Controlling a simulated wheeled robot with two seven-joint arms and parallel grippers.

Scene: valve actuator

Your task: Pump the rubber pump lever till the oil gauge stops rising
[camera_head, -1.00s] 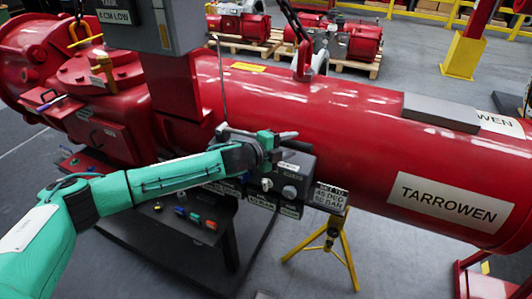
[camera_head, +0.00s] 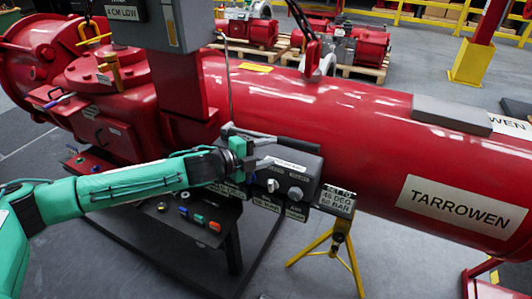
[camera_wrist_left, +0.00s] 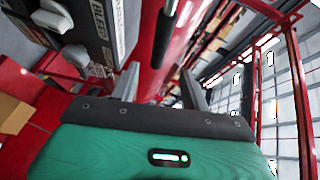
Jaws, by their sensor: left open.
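My left gripper (camera_head: 266,151) is open in front of the red actuator, beside the left end of a grey control box (camera_head: 290,177) with round knobs. In the left wrist view, its fingers (camera_wrist_left: 160,88) stand apart. A black, rubber-looking bar (camera_wrist_left: 168,32), which may be the pump lever's grip, shows beyond and between them; I cannot tell whether it touches either finger. In the head view the lever is not clear behind the gripper. A thin upright rod (camera_head: 227,75) rises behind the wrist. I cannot make out the oil gauge. My right gripper is out of view.
The long red cylinder (camera_head: 350,120) fills the space behind the control box. A yellow stand (camera_head: 338,250) and a hanging label plate (camera_head: 337,200) are at the box's right. A dark bench (camera_head: 190,215) with coloured knobs lies below my arm. Open floor is at lower right.

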